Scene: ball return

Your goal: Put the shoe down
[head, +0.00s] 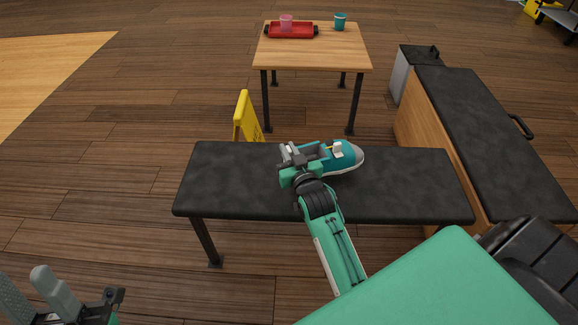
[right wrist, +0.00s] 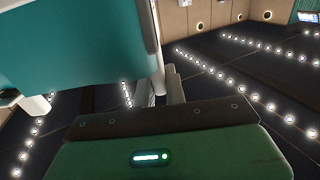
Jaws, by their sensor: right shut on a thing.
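A teal shoe with a grey-white sole (head: 345,158) shows at the middle of the black bench (head: 230,180) in the head view, its toe to the right. My right gripper (head: 308,152) is shut on it at its left part and hides some of it. I cannot tell whether the sole touches the bench top or hangs just above it. In the right wrist view a large teal surface of the shoe (right wrist: 75,45) fills the upper left, close to the camera. My left gripper (head: 32,285) is at the bottom left corner, open and empty, its fingers apart.
A yellow floor sign (head: 247,115) stands behind the bench. A wooden table (head: 315,52) farther back bears a red tray (head: 291,31), a pink cup (head: 286,22) and a teal cup (head: 340,21). A black-topped wooden cabinet (head: 490,130) stands at the right. Both bench ends are clear.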

